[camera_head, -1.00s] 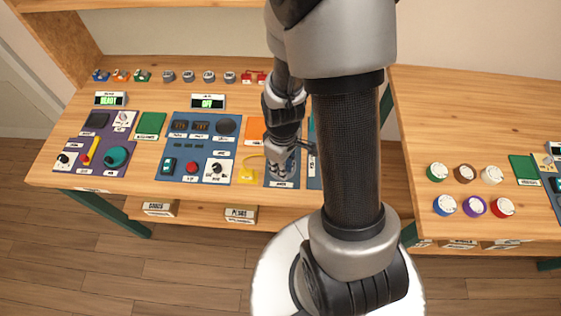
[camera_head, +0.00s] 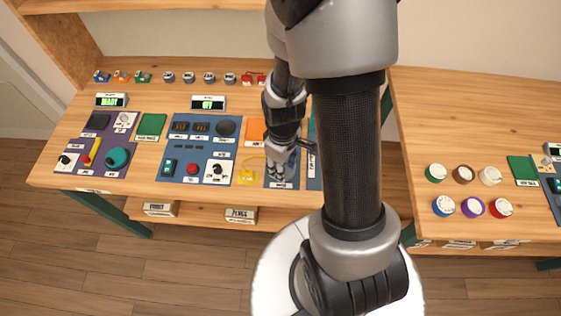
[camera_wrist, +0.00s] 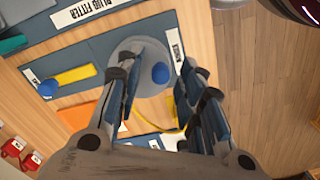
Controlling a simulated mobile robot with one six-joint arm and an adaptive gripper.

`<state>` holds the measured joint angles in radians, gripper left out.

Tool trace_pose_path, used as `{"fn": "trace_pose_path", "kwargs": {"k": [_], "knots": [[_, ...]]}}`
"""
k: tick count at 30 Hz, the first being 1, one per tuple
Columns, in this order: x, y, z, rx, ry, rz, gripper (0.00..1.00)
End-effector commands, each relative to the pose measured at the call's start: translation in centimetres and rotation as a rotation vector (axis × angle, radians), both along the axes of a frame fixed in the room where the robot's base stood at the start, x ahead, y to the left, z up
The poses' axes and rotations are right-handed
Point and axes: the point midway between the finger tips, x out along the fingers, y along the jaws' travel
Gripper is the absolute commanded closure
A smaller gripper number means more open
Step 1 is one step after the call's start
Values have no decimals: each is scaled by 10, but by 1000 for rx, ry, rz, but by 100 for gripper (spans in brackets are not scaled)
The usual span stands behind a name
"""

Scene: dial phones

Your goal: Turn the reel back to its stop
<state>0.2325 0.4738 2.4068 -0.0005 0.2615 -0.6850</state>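The reel (camera_wrist: 143,88) is a round grey disc with a blue knob (camera_wrist: 160,73) standing off its centre. It lies on a blue-grey board in the wrist view. My gripper (camera_wrist: 160,64) is open, with one finger on each side of the blue knob. Gaps show between the knob and both fingers, and nothing is held. In the head view my gripper (camera_head: 279,172) is low over the narrow blue-grey board near the table's front edge. There it hides most of the reel.
A yellow bar (camera_wrist: 75,75) and a label reading "PLUG FITTER" lie beside the reel. A yellow cord (camera_wrist: 155,125) curves close to the fingers. To the left in the head view are a blue panel (camera_head: 200,183) with switches and a purple panel (camera_head: 112,134).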

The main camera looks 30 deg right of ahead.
Motion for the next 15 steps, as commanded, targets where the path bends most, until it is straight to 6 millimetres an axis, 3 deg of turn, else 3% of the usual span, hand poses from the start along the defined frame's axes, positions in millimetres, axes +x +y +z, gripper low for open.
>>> {"fn": "trace_pose_path", "kwargs": {"k": [15], "knots": [[0,0,46,0,-1,0,65]]}}
